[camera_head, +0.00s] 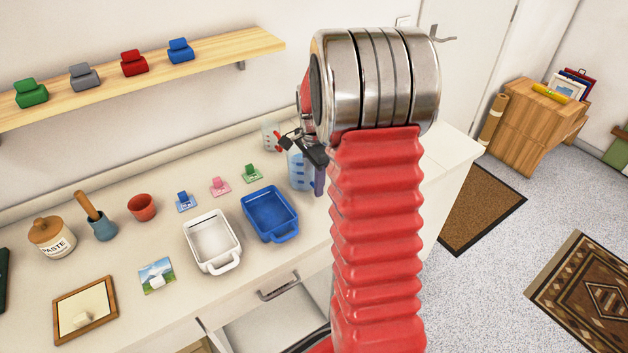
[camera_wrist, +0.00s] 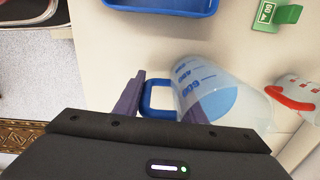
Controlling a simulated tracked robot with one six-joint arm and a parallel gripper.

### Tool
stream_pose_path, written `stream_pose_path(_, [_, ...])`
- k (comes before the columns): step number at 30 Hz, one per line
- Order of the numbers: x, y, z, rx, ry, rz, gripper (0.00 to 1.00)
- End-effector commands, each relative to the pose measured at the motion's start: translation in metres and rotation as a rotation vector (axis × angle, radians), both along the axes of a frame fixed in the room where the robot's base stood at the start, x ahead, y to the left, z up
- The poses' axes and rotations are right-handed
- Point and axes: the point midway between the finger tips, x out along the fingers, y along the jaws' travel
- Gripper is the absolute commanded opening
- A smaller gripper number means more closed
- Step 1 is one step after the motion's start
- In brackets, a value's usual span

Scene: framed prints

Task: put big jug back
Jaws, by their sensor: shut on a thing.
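The big jug (camera_wrist: 212,92) is clear with blue measuring marks and a blue handle (camera_wrist: 152,98). It also shows in the head view (camera_head: 298,172), partly behind my arm, at the right part of the counter. My gripper (camera_wrist: 163,106) is shut on the jug's handle, with its purple fingers on either side of it. In the head view a finger of my gripper (camera_head: 319,172) shows beside the jug. The jug's base is partly hidden, and I cannot tell whether it touches the counter.
A smaller jug with a red handle (camera_wrist: 293,97) stands close by, near the wall. A blue tray (camera_head: 270,214) and a white tray (camera_head: 212,241) sit left of the big jug. Small green (camera_head: 251,173), pink (camera_head: 220,186) and blue (camera_head: 184,201) tags stand behind them.

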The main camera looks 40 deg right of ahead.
Motion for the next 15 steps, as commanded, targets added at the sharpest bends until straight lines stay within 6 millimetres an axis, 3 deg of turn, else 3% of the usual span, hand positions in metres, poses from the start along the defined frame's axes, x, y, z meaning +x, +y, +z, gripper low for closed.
stream_pose_path(1, [0.0004,-0.0002,-0.0005,-0.001,-0.001,0.0,0.0])
stream_pose_path(2, [-0.0002,-0.0001,-0.0016,0.0,0.0,0.0,0.37])
stream_pose_path(9, [-0.0002,-0.0001,-0.0012,0.0,0.0,0.0,0.54])
stream_pose_path(15, [-0.0002,-0.0001,-0.0012,0.0,0.0,0.0,0.55])
